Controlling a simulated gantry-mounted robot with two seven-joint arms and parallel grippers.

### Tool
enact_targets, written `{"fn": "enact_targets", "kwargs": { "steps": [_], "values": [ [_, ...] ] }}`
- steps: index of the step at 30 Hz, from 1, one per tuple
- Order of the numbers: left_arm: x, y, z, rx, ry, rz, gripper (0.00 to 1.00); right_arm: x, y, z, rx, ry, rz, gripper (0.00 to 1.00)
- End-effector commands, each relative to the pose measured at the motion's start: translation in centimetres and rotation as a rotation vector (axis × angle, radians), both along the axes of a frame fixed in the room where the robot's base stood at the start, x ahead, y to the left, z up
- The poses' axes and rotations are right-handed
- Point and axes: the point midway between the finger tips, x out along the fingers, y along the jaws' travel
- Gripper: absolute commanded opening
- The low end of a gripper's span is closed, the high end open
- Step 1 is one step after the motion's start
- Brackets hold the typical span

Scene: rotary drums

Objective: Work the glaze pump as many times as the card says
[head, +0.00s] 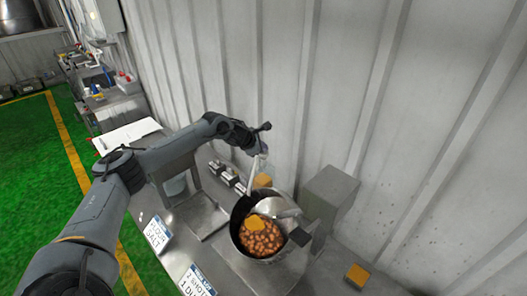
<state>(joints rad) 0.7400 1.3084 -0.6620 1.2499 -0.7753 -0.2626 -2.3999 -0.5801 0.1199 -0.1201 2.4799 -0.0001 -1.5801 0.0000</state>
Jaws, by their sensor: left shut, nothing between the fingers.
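My left gripper (258,139) is shut and empty, high by the back wall. Just below it, partly hidden, is what looks like the glaze pump, a pale upright neck (262,163) over an orange body (263,181). I cannot tell whether the fingers touch its top. A card (197,282) at the lower edge reads "2 SHOT" and "1 DU", cut off by the frame. Another card (157,234) to its left reads partly "SALT". A metal drum (240,246) holds orange-brown pieces and an orange slab (257,222). My right gripper is out of view.
A grey box (328,193) stands right of the drum against the ribbed wall. Small dark-and-silver items (227,175) stand left of the pump. A metal tray or scale (204,216) lies in front of them. A small orange-topped block (357,274) is at lower right.

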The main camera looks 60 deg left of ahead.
Motion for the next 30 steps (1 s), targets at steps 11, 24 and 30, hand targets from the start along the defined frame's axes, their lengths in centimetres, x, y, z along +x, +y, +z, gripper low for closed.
{"fn": "enact_targets", "kwargs": {
  "steps": [11,24,30],
  "values": [
    [-0.1,0.0,-0.7,0.0,0.005,0.0,0.0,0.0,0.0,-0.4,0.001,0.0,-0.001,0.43],
    [-0.1,0.0,-0.6,0.0,0.006,0.0,0.0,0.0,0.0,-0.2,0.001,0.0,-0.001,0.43],
    [-0.1,0.0,0.4,0.001,0.006,0.0,0.0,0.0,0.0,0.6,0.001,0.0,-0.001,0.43]
  ]
}}
